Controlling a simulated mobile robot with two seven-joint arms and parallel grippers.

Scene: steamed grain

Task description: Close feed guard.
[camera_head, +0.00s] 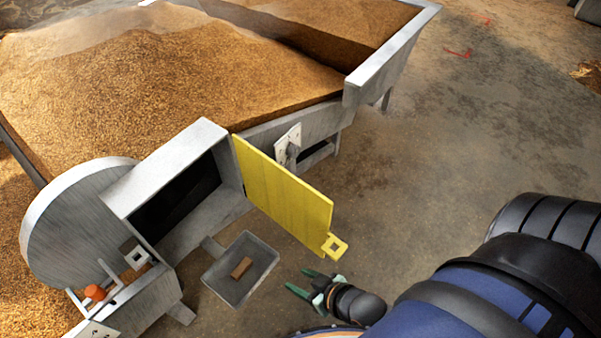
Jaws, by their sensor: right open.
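The yellow feed guard (282,192) is a flat panel, hinged at its left edge on a grey metal housing (180,160). It stands swung open, out to the right, and the dark opening of the housing shows. A yellow tab with a square hole (334,246) sits at the guard's free lower corner. A grey bracket with a square hole (136,255) is on the housing at the other side of the opening. My right gripper (299,281) has green fingers, is open and empty, and is below and left of the tab, apart from it. My left gripper is out of view.
A grey tray (262,256) holding a small brown block (241,267) is in front of the housing, left of my right gripper. A large trough of grain (180,80) stands behind. An orange knob (95,292) is at lower left. The floor (440,150) to the right is clear.

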